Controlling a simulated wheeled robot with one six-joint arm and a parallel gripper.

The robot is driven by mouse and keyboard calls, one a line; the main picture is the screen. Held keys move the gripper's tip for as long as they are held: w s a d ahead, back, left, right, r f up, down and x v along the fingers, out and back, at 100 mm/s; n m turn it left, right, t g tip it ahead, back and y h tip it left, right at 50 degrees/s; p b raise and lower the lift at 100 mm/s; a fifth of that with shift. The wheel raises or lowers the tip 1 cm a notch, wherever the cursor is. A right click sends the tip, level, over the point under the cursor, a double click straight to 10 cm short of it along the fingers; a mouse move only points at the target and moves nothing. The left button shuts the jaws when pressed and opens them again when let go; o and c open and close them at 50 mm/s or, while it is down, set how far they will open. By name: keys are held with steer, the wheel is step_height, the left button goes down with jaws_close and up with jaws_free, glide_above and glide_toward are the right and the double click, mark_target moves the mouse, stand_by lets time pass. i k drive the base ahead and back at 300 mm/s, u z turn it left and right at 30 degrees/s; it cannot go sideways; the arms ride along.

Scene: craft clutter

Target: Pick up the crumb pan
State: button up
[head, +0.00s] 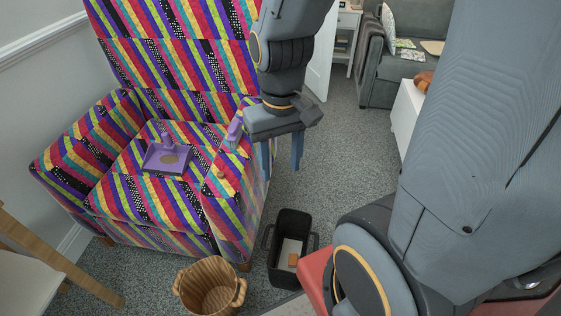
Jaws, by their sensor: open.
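A purple crumb pan (155,164) lies on the seat of the striped armchair, with its short handle toward the chair's back. A round brownish patch or piece (170,158) shows in the middle of it. My gripper (281,155) hangs to the right of the pan, by the chair's right armrest, with its two blue fingers pointing down. The fingers are apart, and nothing shows between them. Another purple thing (234,129) is on the right armrest beside my gripper, partly hidden by it.
The armchair (105,205) has raised armrests on both sides of the seat. A small brown thing (221,174) is on the right armrest. A wicker basket (207,290) and a black bin (272,258) stand on the floor in front. A grey sofa (375,80) stands behind at right.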

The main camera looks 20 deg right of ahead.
mark_target(167, 158)
steer(key=u, duration=0.55)
steer(key=k, duration=1.3)
steer(key=u, duration=1.05)
steer(key=i, duration=1.1)
steer(key=z, duration=0.9)
steer(key=i, duration=0.35)
steer(key=z, duration=0.3)
